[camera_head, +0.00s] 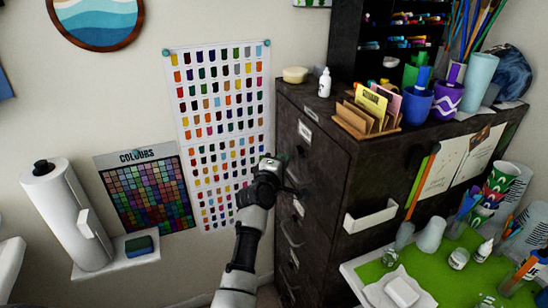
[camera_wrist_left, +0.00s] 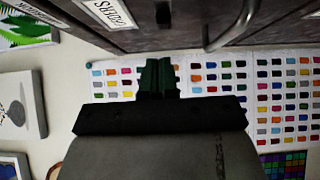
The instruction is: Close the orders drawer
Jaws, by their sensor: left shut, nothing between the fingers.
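A dark filing cabinet (camera_head: 335,190) stands right of centre in the head view, its drawer fronts facing left with labels and metal handles. No drawer visibly stands far out; a small gap I cannot tell. My left gripper (camera_head: 281,158) is at the cabinet front, near the upper drawers. In the left wrist view the shut, empty fingers (camera_wrist_left: 158,78) are just below a drawer front (camera_wrist_left: 150,38). Its white label (camera_wrist_left: 108,12) is upside down and seems to read orders. A curved metal handle (camera_wrist_left: 238,24) is to the right. Contact with the front is unclear. My right gripper is not in view.
The cabinet top carries a card holder (camera_head: 366,122), a white bottle (camera_head: 324,83) and several pen cups. A colour chart (camera_head: 220,130) hangs on the wall behind my arm. A paper roll (camera_head: 65,215) stands at the left. A green-topped table (camera_head: 440,268) is at the lower right.

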